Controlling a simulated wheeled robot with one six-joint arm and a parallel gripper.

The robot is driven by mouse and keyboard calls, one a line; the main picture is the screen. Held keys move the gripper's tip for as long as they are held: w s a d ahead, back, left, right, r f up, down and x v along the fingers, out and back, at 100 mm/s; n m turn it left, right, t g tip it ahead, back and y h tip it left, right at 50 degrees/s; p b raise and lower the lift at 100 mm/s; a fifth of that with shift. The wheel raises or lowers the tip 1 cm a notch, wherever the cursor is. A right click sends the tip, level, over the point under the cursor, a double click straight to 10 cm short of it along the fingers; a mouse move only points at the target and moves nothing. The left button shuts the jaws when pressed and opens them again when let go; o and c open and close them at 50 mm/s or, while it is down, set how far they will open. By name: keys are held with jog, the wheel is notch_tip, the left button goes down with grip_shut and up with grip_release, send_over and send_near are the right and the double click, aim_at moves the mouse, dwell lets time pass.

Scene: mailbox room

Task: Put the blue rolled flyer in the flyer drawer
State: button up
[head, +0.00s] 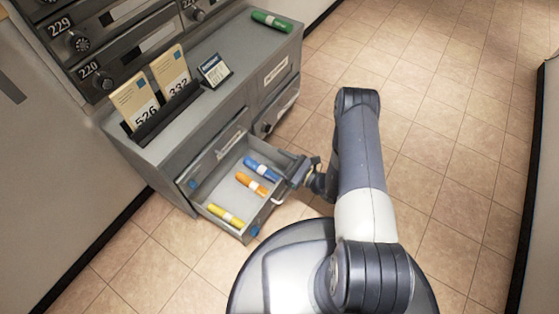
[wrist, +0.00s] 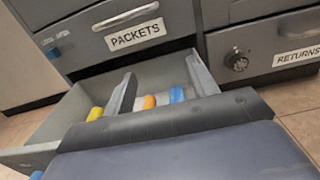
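The blue rolled flyer (head: 262,168) lies on the floor of the open drawer (head: 225,193), near its right end and beside an orange flyer (head: 250,184). The blue flyer also shows in the wrist view (wrist: 177,94), partly cut off by my gripper's body. My gripper (head: 301,168) is at the drawer's right edge, close to the blue flyer. In the wrist view my gripper (wrist: 160,68) has its two grey fingers apart, with nothing held between them. The open drawer's own label cannot be read here.
A yellow flyer (head: 226,215) lies at the drawer's near left. A closed PACKETS drawer (wrist: 130,30) is above, a RETURNS drawer (wrist: 265,58) to the right. The tiled floor at right is clear.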

jog(key=shift+o, duration=0.3)
jog(key=shift+s+d, duration=0.1)
jog(key=p+v, duration=0.2)
jog(key=v, duration=0.8)
jog(key=shift+s+d+p, duration=0.2)
jog(key=shift+p, duration=0.2)
jog(key=shift+w+a, duration=0.1)
jog(key=r+x, duration=0.1)
jog(key=x, duration=0.8)
jog(key=shift+r+b, duration=0.3)
jog(key=shift+r, duration=0.05)
jog(key=shift+a, duration=0.1)
